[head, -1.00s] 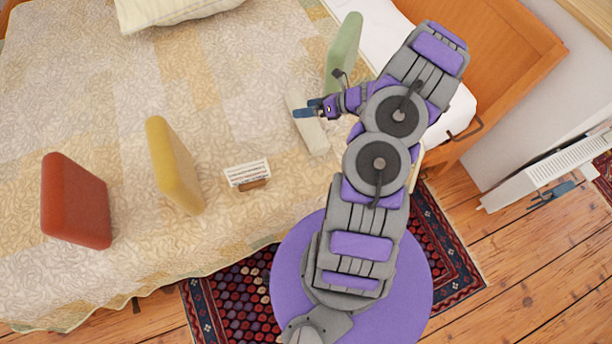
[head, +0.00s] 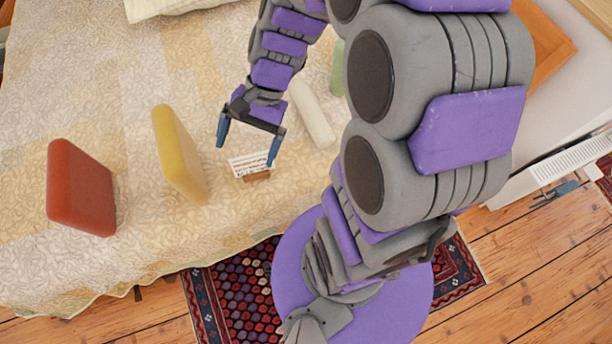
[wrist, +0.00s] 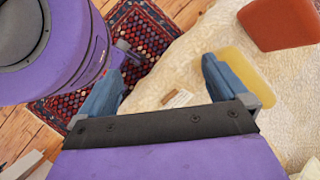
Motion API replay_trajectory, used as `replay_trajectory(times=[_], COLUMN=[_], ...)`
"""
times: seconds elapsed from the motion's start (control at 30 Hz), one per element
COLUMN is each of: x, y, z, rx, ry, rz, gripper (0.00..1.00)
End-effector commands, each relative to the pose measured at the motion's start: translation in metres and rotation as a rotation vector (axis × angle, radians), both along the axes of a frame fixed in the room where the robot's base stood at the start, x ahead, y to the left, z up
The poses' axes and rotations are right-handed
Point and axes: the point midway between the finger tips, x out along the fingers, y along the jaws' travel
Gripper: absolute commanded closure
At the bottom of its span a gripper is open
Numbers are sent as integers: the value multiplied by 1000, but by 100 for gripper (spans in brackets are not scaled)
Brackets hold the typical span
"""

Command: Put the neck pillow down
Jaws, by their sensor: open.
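A pale cream, elongated cushion (head: 312,112) lies on the bed, right of my gripper; it is the likeliest neck pillow, though its shape does not make this certain. My gripper (head: 246,155) is open and empty, its two blue fingers apart. In the head view it appears over a small white printed card (head: 248,162) on a wooden stand. In the wrist view, the card (wrist: 177,98) shows beyond my open gripper (wrist: 165,62), between the fingers.
A yellow upright cushion (head: 178,155) and a red one (head: 80,188) stand to the left. A green cushion (head: 337,68) is partly hidden behind my arm. A large pillow (head: 180,5) lies at the top of the bed (head: 90,80). Bare quilt lies between the large pillow and the yellow cushion.

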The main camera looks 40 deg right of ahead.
Motion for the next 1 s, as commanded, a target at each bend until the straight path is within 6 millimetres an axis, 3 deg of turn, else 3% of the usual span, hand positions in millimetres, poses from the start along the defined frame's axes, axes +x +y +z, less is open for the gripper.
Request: replay_trajectory(times=[0.17, 0.3, 0.5, 0.7, 1.0], x=[-52, -89, -129, -145, -146], y=[4, -5, -25, -37, -38], z=[18, 27, 36, 40, 40], rx=[-128, -227, -345, -400, -405], ry=[-102, -166, -233, -258, -259], rz=[285, 492, 723, 826, 837], gripper=[0, 0, 0, 0, 0])
